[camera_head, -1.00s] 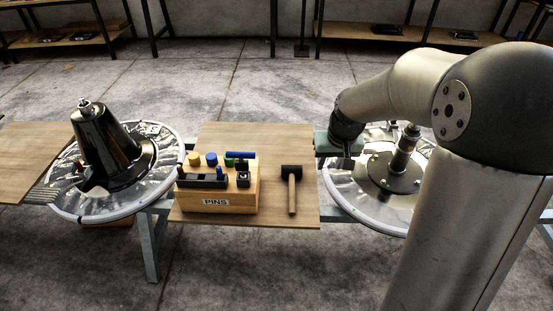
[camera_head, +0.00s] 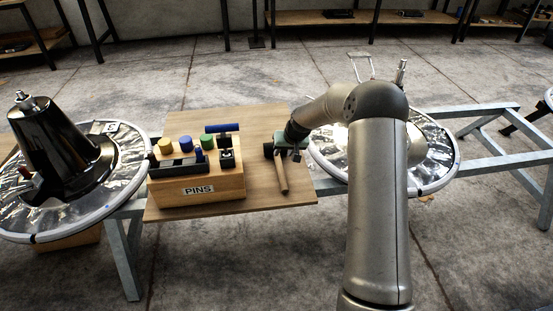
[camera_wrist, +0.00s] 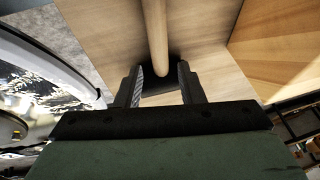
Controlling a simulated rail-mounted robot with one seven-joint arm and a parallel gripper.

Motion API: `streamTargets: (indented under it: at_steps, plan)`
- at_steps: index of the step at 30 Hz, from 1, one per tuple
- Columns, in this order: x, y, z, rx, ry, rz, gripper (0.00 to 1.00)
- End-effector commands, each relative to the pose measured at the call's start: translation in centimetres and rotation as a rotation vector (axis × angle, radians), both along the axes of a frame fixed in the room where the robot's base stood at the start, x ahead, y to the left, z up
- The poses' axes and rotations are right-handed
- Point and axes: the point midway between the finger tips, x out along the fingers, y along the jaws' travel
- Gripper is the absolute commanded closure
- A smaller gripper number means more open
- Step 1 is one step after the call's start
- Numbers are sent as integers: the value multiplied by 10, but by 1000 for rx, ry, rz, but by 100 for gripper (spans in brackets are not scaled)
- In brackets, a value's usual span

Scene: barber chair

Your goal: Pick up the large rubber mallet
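The mallet, with a black head and a light wooden handle (camera_head: 281,174), lies on the wooden board near its right side. In the head view my gripper (camera_head: 288,151) is over the mallet's head end and partly hides it. In the wrist view the handle (camera_wrist: 154,32) runs down between my two fingers (camera_wrist: 160,85), with the dark mallet head behind its rounded end. The fingers are apart, one on each side. I cannot tell whether they touch the mallet.
A wooden block labelled PINS (camera_head: 199,187), with colored pegs and a blue-handled tool, stands left of the mallet. Round metallic discs flank the wooden board (camera_head: 250,196); the left one carries a dark cone (camera_head: 58,145).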

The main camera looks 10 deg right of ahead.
Motion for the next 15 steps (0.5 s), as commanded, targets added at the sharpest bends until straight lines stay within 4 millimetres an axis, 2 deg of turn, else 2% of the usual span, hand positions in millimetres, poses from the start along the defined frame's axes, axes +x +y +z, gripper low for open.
streamTargets:
  at_steps: [1,8,15]
  plan:
    - [3,2,-11,1,1,1,65]
    - [11,5,-24,-1,0,2,65]
    - [30,8,-55,1,1,1,65]
